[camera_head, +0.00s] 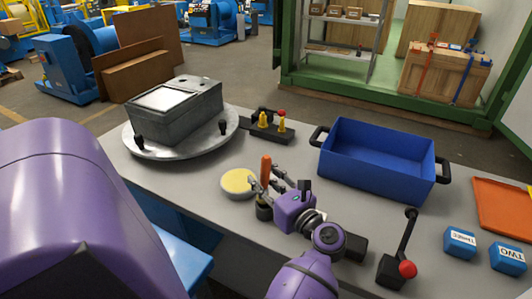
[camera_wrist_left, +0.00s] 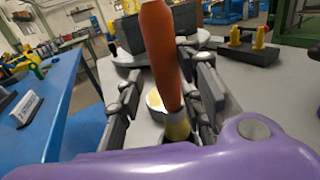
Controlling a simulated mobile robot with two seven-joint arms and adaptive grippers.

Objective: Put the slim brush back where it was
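The slim brush has an orange handle (camera_head: 266,168) and stands nearly upright. Its pale lower part shows above a small dark holder (camera_head: 264,212), and I cannot tell whether it rests in it. In the left wrist view the handle (camera_wrist_left: 162,55) rises between the fingers, with the pale ferrule (camera_wrist_left: 178,127) below. My left gripper (camera_head: 269,182) has its fingers on both sides of the brush. In the left wrist view the fingers (camera_wrist_left: 165,88) stand apart, with a gap on the left of the handle. My right gripper is not in view.
A round yellow-topped dish (camera_head: 238,181) is just left of the brush. A blue bin (camera_head: 378,161), a lever with a red knob (camera_head: 405,262) and blue blocks (camera_head: 460,242) stand to the right. A grey box (camera_head: 175,108) on a turntable (camera_head: 150,148) and a black rack (camera_head: 265,127) stand behind.

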